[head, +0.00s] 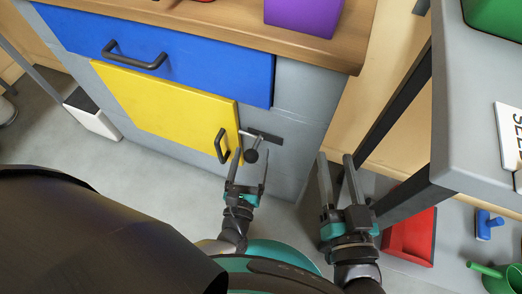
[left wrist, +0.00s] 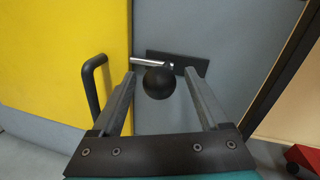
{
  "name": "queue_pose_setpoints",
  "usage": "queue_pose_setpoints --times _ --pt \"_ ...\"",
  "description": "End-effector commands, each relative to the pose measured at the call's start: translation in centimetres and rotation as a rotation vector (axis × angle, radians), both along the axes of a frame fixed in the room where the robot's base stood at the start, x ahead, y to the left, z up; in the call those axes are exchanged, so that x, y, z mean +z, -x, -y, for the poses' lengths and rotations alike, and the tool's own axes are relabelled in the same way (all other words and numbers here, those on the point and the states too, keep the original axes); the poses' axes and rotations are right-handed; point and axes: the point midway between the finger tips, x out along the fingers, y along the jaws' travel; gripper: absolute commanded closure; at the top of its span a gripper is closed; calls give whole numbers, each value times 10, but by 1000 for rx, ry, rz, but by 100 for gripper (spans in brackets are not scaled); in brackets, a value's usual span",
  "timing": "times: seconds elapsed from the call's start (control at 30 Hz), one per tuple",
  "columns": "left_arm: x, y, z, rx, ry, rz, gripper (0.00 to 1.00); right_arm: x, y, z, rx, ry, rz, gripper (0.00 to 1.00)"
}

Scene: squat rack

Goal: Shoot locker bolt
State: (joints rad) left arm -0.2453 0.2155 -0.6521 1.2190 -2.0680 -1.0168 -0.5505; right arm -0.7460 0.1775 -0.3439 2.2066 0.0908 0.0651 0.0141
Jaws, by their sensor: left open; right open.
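The locker is a grey cabinet with a yellow door (head: 165,105) that looks closed. The bolt (head: 256,145) sits at the door's right edge, with a dark plate and a round black knob. In the left wrist view the bolt's knob (left wrist: 159,82) appears between my fingers, with a silver rod (left wrist: 148,61) reaching left to the yellow door's edge. My left gripper (head: 251,168) is open, its fingertips just below the knob; contact cannot be told. My right gripper (head: 335,172) is open and empty, to the right of the cabinet front.
A black door handle (head: 222,146) is close to the left of my left gripper. A blue drawer (head: 165,52) is above the door. A grey table (head: 455,130) with dark legs stands at right, above a red dustpan-like object (head: 410,232).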

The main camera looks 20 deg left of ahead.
Motion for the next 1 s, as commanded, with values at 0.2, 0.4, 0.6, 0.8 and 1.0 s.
queue_pose_setpoints --times 0.2,0.4,0.6,0.8,1.0 --pt "0 19 3 -1 -1 -2 22 1 0 0 0 0 0 50" --pt "0 35 6 -1 -1 -2 22 2 0 0 0 0 0 50" --pt "0 51 8 -1 0 -2 22 2 0 0 0 0 0 50" --pt "0 61 10 0 -1 -1 22 2 0 0 0 0 0 50" --pt "0 62 10 0 -1 0 22 2 0 0 0 0 0 50"
